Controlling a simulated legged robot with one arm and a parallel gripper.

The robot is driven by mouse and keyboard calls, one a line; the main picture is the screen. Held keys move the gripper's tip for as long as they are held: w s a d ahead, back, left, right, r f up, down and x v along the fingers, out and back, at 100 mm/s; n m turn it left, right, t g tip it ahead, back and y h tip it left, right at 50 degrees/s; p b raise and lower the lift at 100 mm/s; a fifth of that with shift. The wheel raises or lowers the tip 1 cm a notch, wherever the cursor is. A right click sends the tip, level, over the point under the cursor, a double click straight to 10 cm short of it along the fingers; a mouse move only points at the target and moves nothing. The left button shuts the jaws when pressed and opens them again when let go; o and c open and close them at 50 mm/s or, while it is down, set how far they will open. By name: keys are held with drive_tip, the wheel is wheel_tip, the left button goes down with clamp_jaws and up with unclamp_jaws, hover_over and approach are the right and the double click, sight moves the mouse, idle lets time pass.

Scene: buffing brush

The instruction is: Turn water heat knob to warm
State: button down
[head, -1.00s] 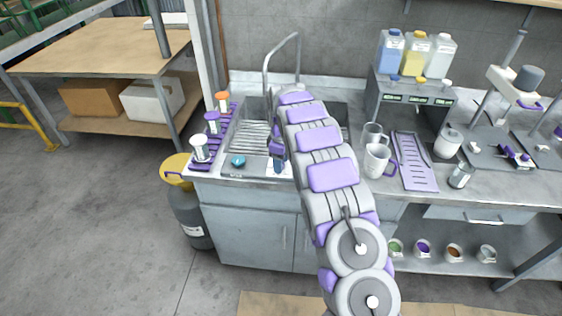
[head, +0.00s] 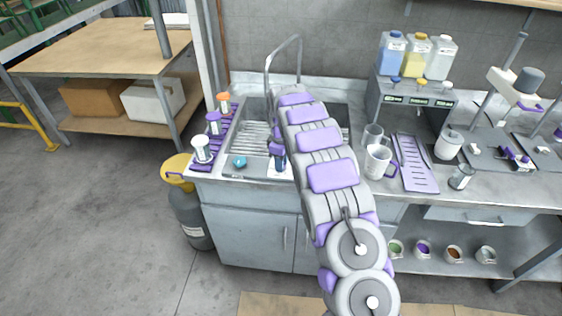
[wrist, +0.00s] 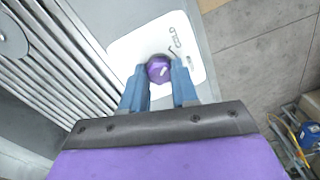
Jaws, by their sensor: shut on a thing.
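The purple knob (wrist: 158,71), with a short white mark on its top, sits on a white plate (wrist: 125,50) in the wrist view. Black lettering that looks like "COLD" is printed beside it. The two blue fingers of my gripper (wrist: 159,78) are shut on the knob, one on each side. Any other lettering on the plate is hard to read or hidden. In the head view my gripper (head: 279,160) points down at the counter's front edge, just right of the ribbed drainer. The knob is hidden there by my gripper.
The sink faucet (head: 268,65) rises behind my arm. A teal round object (head: 239,161) lies on the counter left of my gripper. A yellow-topped canister (head: 190,215) stands on the floor at left.

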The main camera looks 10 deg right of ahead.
drive_tip(key=m+p, duration=0.4)
drive_tip(key=m, duration=0.1)
drive_tip(key=shift+s+r+p, duration=0.1)
drive_tip(key=shift+p, duration=0.25)
drive_tip(key=m+p, duration=0.2)
drive_tip(key=m, duration=0.1)
drive_tip(key=shift+m, duration=0.3)
drive_tip(key=shift+m+p, duration=0.55)
drive_tip(key=shift+m, duration=0.85)
drive_tip(key=shift+f, duration=0.2)
drive_tip(key=c, duration=0.9)
unclamp_jaws()
drive_tip(key=shift+o, duration=0.2)
drive_tip(key=shift+r, duration=0.15)
